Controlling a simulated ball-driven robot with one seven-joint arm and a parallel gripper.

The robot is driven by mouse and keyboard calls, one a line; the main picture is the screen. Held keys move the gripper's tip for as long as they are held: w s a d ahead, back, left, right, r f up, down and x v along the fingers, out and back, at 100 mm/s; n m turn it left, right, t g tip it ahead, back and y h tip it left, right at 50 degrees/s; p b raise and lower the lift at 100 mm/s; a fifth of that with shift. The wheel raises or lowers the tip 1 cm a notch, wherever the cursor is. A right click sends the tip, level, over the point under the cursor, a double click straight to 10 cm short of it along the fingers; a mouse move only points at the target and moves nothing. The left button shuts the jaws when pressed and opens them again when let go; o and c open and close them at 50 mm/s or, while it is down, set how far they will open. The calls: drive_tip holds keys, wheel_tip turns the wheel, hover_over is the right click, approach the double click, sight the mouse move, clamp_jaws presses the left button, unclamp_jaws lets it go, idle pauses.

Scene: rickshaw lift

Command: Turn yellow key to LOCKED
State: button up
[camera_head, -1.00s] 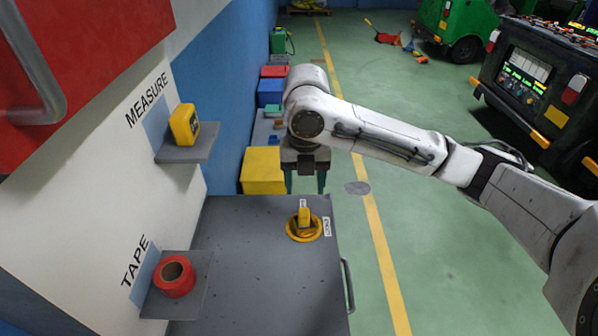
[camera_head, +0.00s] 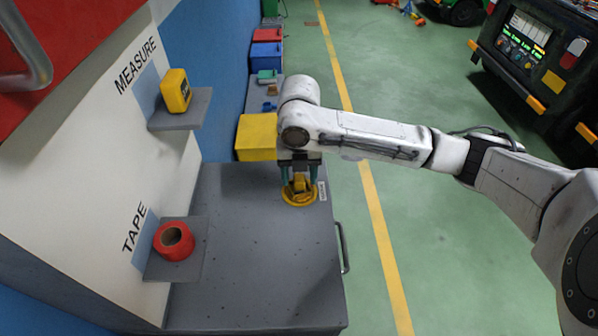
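The yellow key (camera_head: 300,185) is a rotary knob on a round yellow base (camera_head: 299,199) on top of the grey cabinet (camera_head: 255,245). My gripper (camera_head: 299,178) points down at the key from behind it. Its two teal fingers are spread, one on the left and one on the right of the key's upper part. Whether they touch the key cannot be told. A small white label (camera_head: 322,191) stands at the right of the base; its text is too small to read. Any label behind the key is hidden by my gripper.
A yellow box (camera_head: 256,137) stands behind the cabinet. Shelves on the left wall hold a yellow tape measure (camera_head: 175,91) and a red tape roll (camera_head: 174,241). A cabinet handle (camera_head: 343,248) sticks out on the right. The green floor at right is clear up to a dark vehicle (camera_head: 535,75).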

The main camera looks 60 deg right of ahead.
sight(300, 177)
clamp_jaws()
drive_tip(key=shift+r+m+p, duration=0.15)
drive_tip(key=shift+m+p, duration=0.55)
drive_tip(key=shift+m, duration=1.1)
drive_tip(key=shift+p, duration=0.3)
drive_tip(key=shift+m, duration=0.7)
drive_tip(key=shift+o, duration=0.3)
unclamp_jaws()
wheel_tip(300, 177, up, 11)
drive_tip(key=shift+f, duration=0.2)
